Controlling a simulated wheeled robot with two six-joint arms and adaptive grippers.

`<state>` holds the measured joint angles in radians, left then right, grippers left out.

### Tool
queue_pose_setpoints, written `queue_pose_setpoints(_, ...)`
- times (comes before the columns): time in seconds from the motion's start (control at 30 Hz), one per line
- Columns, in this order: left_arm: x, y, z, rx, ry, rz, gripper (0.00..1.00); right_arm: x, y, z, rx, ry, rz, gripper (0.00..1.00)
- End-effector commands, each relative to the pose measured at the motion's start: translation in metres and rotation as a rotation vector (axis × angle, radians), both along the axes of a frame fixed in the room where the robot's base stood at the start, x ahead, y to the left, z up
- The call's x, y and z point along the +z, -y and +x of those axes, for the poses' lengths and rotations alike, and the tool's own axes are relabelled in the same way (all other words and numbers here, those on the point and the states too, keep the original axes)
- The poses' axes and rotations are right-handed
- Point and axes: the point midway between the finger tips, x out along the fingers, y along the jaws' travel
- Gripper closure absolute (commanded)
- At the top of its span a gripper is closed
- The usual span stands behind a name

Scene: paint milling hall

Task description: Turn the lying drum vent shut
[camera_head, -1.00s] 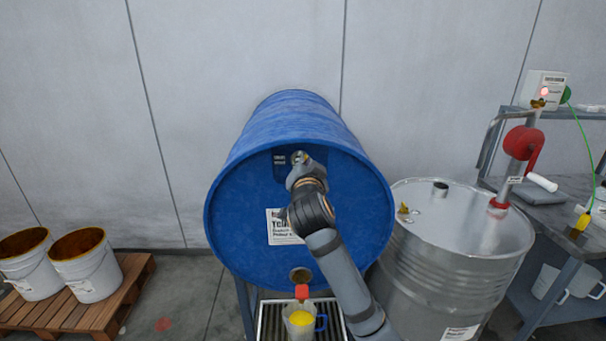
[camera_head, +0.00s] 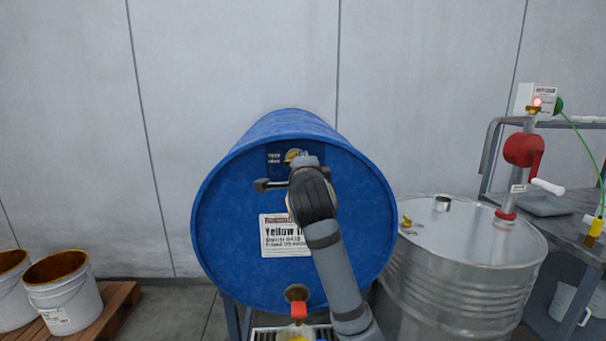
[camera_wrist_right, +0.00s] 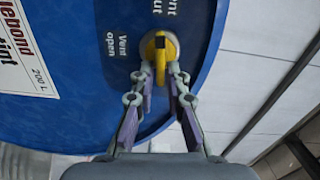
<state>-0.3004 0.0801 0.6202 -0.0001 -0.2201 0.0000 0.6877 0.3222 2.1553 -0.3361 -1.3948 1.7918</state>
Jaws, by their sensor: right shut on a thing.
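The blue drum (camera_head: 225,225) lies on its side with its round end facing me. Its vent (camera_head: 291,155), near the top of that end, is mostly behind my right gripper (camera_head: 303,162). In the right wrist view the vent is a yellow round fitting (camera_wrist_right: 153,47) with a tab. The right gripper's fingers (camera_wrist_right: 166,76) are shut on the tab, one on each side. The "Vent open" label (camera_wrist_right: 115,45) is beside the fitting; a partly cut-off label ending in "ut" is above it. The tab points down toward the gripper in that view. My left gripper is not in view.
A tap with a red handle (camera_head: 298,310) is low on the drum end, above a grate. A steel drum (camera_head: 470,250) with a red pump (camera_head: 523,150) stands close at the right. White buckets (camera_head: 65,295) stand on a pallet at the left.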

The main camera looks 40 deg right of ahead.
Motion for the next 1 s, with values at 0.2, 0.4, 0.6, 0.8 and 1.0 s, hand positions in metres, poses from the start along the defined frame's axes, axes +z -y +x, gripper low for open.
queue_pose_setpoints(0.2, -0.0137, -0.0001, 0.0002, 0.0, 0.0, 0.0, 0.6, -0.0049, -0.0004, 0.0009, 0.003, 0.037, 0.071, 1.0)
queue_pose_setpoints(0.4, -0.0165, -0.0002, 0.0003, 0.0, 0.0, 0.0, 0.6, -0.0041, -0.0004, 0.0009, 0.001, 0.053, 0.099, 1.0)
queue_pose_setpoints(0.6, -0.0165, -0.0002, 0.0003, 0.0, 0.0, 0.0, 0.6, -0.0034, -0.0003, 0.0009, 0.002, 0.057, 0.103, 1.0)
queue_pose_setpoints(0.8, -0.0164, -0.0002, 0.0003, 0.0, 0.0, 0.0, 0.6, -0.0031, -0.0004, 0.0008, 0.002, 0.058, 0.102, 1.0)
queue_pose_setpoints(1.0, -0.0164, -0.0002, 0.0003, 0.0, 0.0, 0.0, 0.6, -0.0026, -0.0003, 0.0006, 0.002, 0.058, 0.101, 0.69)
